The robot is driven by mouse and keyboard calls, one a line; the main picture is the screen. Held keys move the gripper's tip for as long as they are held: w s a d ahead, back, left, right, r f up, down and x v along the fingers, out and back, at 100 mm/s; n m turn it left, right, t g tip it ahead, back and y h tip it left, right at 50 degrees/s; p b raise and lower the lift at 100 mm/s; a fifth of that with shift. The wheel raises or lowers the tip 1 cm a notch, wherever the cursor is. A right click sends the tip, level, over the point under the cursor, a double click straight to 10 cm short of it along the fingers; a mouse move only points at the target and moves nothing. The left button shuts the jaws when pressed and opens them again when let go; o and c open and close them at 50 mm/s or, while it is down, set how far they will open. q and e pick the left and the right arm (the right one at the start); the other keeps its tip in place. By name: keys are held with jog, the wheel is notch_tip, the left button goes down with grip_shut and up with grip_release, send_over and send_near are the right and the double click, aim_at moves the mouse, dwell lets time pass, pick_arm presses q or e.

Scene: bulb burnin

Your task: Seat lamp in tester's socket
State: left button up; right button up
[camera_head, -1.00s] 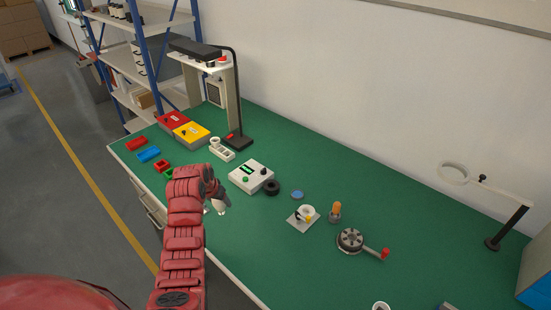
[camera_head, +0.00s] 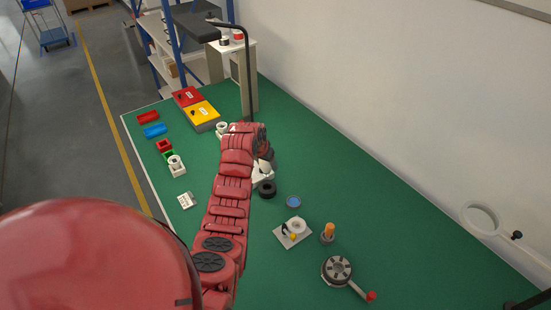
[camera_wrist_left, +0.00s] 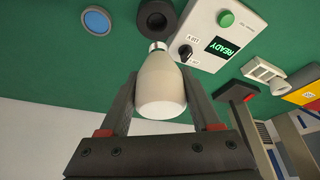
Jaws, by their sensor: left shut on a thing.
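My left gripper (camera_wrist_left: 160,112) is shut on a white lamp (camera_wrist_left: 162,88), its metal base pointing away from the wrist, towards the bench. The white tester (camera_wrist_left: 213,35) has a lit READY display, a green button and a black knob. In the left wrist view it lies just beyond the lamp, to the right. In the head view my left gripper (camera_head: 265,153) hides most of the tester (camera_head: 263,172). A black ring (camera_wrist_left: 155,18) lies beside the tester, past the lamp's base; it also shows in the head view (camera_head: 267,188). My right gripper is out of view.
Red and yellow boxes (camera_head: 201,116) and a dark lamp-like stand (camera_head: 247,75) are behind. A blue disc (camera_head: 293,202), a white fixture (camera_head: 294,228), an orange-topped piece (camera_head: 328,233) and a cranked wheel (camera_head: 338,270) are to the right. The green bench is clear at far right.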

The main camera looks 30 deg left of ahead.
aim_at(267, 174)
pick_arm(q)
jog(key=shift+f+b, duration=0.5)
jog(key=shift+f, duration=1.95)
jog(key=shift+f+b, duration=0.55)
jog(key=shift+b, duration=0.05)
jog(key=shift+f, duration=0.2)
jog(key=shift+f+b, duration=0.45)
jog(key=shift+b, duration=0.2)
jog(key=shift+f+b, duration=0.65)
jog(key=shift+f, duration=0.15)
jog(key=o, duration=1.4)
